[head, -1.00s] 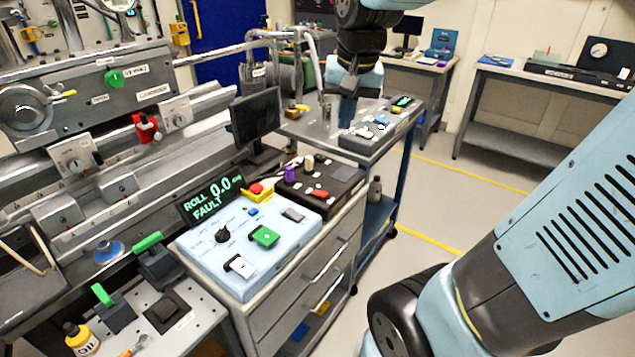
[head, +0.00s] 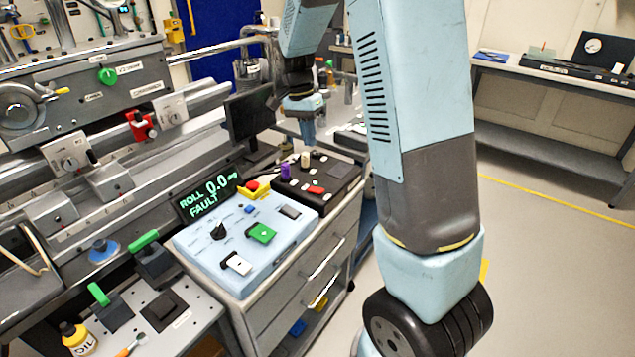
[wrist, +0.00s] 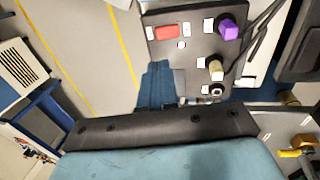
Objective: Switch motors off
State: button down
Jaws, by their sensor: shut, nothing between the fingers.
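The pale blue control box (head: 200,262) on the drawer cabinet carries a black rotary knob (head: 218,231), a green rocker (head: 262,233), a white rocker (head: 237,264) and a grey rocker (head: 290,212). Their labels are too small to read, so I cannot tell which one is for the motors. A display (head: 209,197) behind the box reads ROLL 0.0 and FAULT. A red button (head: 253,185) sits on a yellow base at the box's back corner. My gripper (head: 308,138) is shut and empty, pointing down behind the black box, apart from the blue box.
The black box (head: 325,180) beside the blue one has a purple knob, a beige knob and a red rocker; it also shows in the wrist view (wrist: 195,50). A dark monitor (head: 250,120) stands behind the display. Open floor lies to the right.

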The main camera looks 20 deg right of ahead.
aim_at(319, 190)
jog(key=f, duration=0.4)
jog(key=s+d+f, duration=0.1)
jog(key=f, duration=0.4)
jog(key=s+f, duration=0.1)
jog(key=f, duration=0.4)
jog(key=shift+d+f, duration=0.15)
jog(key=shift+d, duration=0.2)
